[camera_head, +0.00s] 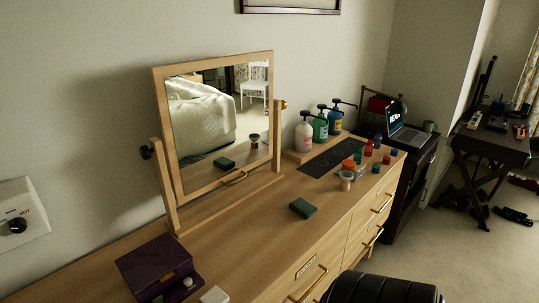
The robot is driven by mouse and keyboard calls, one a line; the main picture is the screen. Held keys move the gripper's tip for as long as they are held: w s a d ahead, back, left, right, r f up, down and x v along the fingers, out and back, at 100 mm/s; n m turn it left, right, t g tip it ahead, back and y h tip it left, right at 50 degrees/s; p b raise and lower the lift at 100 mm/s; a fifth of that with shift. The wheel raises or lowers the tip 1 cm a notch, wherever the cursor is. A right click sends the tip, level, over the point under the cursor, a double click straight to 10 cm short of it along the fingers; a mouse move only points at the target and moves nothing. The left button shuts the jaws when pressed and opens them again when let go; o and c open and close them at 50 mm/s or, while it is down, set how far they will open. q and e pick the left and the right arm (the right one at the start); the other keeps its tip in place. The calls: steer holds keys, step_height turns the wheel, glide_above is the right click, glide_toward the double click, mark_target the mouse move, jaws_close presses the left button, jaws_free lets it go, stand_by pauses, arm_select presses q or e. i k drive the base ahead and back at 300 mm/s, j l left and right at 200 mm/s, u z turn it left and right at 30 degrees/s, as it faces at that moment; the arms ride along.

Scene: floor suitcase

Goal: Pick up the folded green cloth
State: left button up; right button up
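A small dark green folded cloth (302,208) lies flat on top of the wooden dresser (250,243), right of the mirror and near the dresser's front edge. Its reflection shows in the mirror. Nothing lies on it, and its upper face is fully visible. Neither of my grippers is in view.
A tilting mirror (220,130) stands behind the cloth. A purple box (158,265) and a small pale block (214,295) are at the near left. Pump bottles (320,127), a dark mat (330,163), a small pale-topped jar (346,179) and several small coloured items are to the right.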

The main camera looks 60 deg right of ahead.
mark_target(301, 207)
steer(key=z, duration=2.15)
steer(key=k+l+z, duration=0.1)
